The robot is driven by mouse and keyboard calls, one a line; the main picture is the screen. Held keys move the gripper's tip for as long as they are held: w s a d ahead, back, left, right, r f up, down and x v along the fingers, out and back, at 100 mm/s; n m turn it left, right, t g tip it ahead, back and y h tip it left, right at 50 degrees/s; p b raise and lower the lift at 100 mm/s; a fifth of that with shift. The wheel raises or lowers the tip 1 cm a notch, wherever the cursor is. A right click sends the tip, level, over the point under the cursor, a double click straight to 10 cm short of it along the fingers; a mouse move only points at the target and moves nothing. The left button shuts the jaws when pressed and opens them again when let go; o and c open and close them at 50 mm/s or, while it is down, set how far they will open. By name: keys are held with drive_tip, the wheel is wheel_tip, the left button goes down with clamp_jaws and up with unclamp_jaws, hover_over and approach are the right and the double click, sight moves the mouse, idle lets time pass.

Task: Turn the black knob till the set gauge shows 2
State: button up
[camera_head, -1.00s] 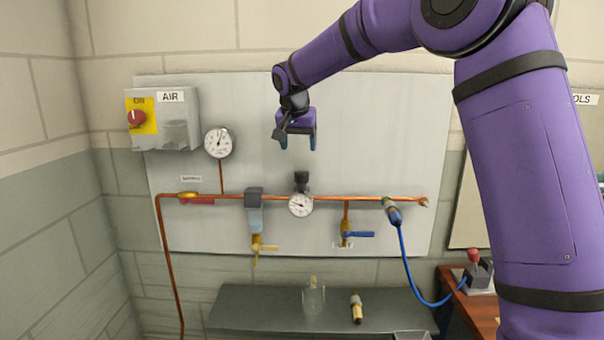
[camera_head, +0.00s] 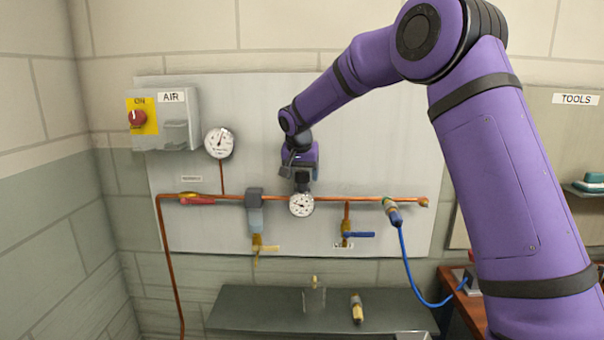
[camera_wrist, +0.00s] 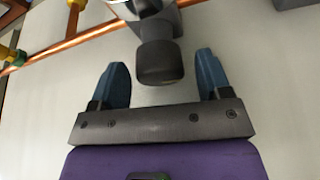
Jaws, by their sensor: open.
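The black knob (camera_wrist: 160,62) stands between the two blue fingers of my open gripper (camera_wrist: 161,80) in the wrist view, with a gap on each side. In the head view my gripper (camera_head: 302,178) is right above the set gauge (camera_head: 301,205) and hides most of the knob (camera_head: 303,187). The set gauge is a small round white dial on the copper pipe. Its needle and numbers are too small to read surely.
A larger gauge (camera_head: 219,143) and the AIR box (camera_head: 164,120) with a red switch are at the left. The copper pipe (camera_head: 365,199) runs across the panel. A blue-handled valve (camera_head: 356,234) and a blue hose (camera_head: 408,260) are at the right. A grey shelf (camera_head: 255,308) is below.

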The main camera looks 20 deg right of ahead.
drive_tip(key=c, duration=0.9)
drive_tip(key=shift+n, duration=0.3)
drive_tip(key=shift+d+n+t+y, duration=0.15)
drive_tip(key=shift+n+y, duration=0.4)
drive_tip(key=shift+n, duration=0.8)
drive_tip(key=shift+a+n+t+y, duration=0.15)
drive_tip(key=shift+n+y, duration=0.4)
drive_tip(key=shift+n, duration=0.8)
drive_tip(key=shift+d, duration=0.1)
drive_tip(key=o, duration=0.9)
